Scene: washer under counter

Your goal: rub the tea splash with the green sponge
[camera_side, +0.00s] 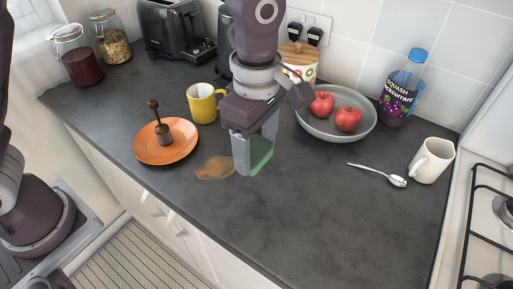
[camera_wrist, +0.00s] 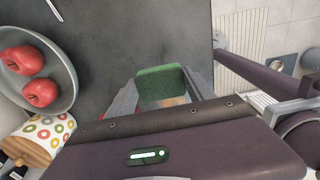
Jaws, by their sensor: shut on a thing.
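My gripper (camera_side: 255,156) is shut on the green sponge (camera_side: 262,152), just above or at the grey counter; I cannot tell if the sponge touches it. In the wrist view the sponge (camera_wrist: 161,83) sits between the fingers of my gripper (camera_wrist: 160,95). The tea splash (camera_side: 215,168) is a brown patch on the counter, just left of the sponge in the side view. In the wrist view the splash is mostly hidden behind the sponge and gripper.
An orange plate (camera_side: 167,151) holding a brown tamper-like object (camera_side: 160,125) lies left of the splash. A yellow mug (camera_side: 203,103) stands behind it. A grey bowl (camera_side: 337,128) with red apples, a spoon (camera_side: 378,174) and a white mug (camera_side: 432,160) are to the right. The front counter is clear.

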